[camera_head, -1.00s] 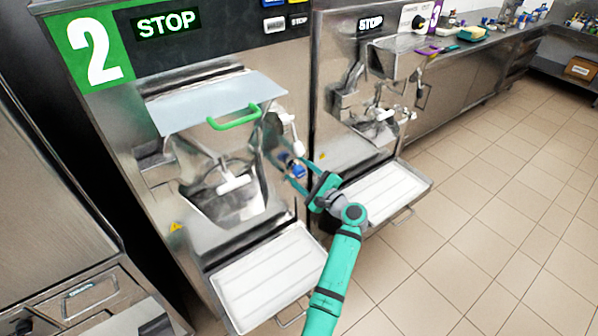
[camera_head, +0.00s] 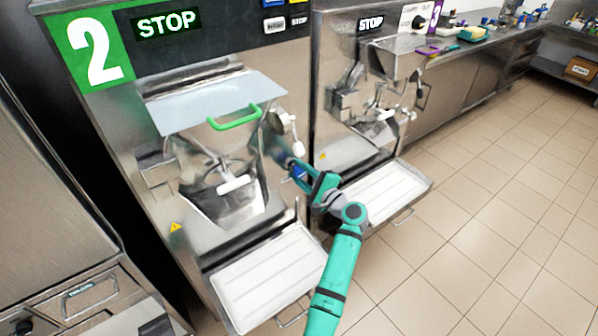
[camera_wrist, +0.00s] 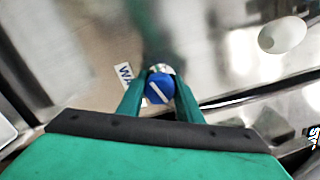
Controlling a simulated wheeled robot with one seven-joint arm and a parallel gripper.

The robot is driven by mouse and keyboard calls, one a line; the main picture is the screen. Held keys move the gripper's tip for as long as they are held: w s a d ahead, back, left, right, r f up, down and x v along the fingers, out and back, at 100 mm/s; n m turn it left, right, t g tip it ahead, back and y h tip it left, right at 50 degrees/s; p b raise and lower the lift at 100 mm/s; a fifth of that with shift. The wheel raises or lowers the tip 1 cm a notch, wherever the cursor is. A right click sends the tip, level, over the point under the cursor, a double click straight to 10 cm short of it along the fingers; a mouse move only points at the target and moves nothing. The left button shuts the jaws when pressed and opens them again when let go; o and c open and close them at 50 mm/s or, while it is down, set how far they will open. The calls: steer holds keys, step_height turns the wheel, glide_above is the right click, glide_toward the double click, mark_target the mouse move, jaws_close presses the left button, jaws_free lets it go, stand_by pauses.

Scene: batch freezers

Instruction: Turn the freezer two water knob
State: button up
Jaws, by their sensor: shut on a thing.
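The freezer two water knob is a round blue knob (camera_wrist: 159,88) with a white bar across it, seen in the wrist view. The bar lies at a slant. My gripper (camera_wrist: 160,92) has its green fingers on both sides of the knob and is shut on it. In the head view my gripper (camera_head: 299,170) is at the right side of freezer two (camera_head: 125,150), and a bit of the blue knob (camera_head: 298,172) shows between its fingers. A label (camera_wrist: 124,76) reading "WA" is partly hidden beside the knob in the wrist view.
A white-tipped lever (camera_head: 290,132) is just above my gripper. A lid with a green handle (camera_head: 234,118) and a white tray (camera_head: 268,278) are on freezer two. Freezer three (camera_head: 345,115) stands close to the right with its own tray (camera_head: 385,195). Open tiled floor lies to the right.

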steer(key=n, duration=0.4)
steer(key=shift+d, duration=0.1)
steer(key=n, duration=0.4)
steer(key=shift+f+h, duration=0.1)
steer(key=shift+h, duration=0.2)
steer(key=shift+n, duration=0.4)
steer(key=o, duration=1)
steer(key=shift+o, duration=0.2)
steer(key=v, duration=1)
steer(key=shift+s, duration=0.45)
steer(key=shift+d, duration=0.15)
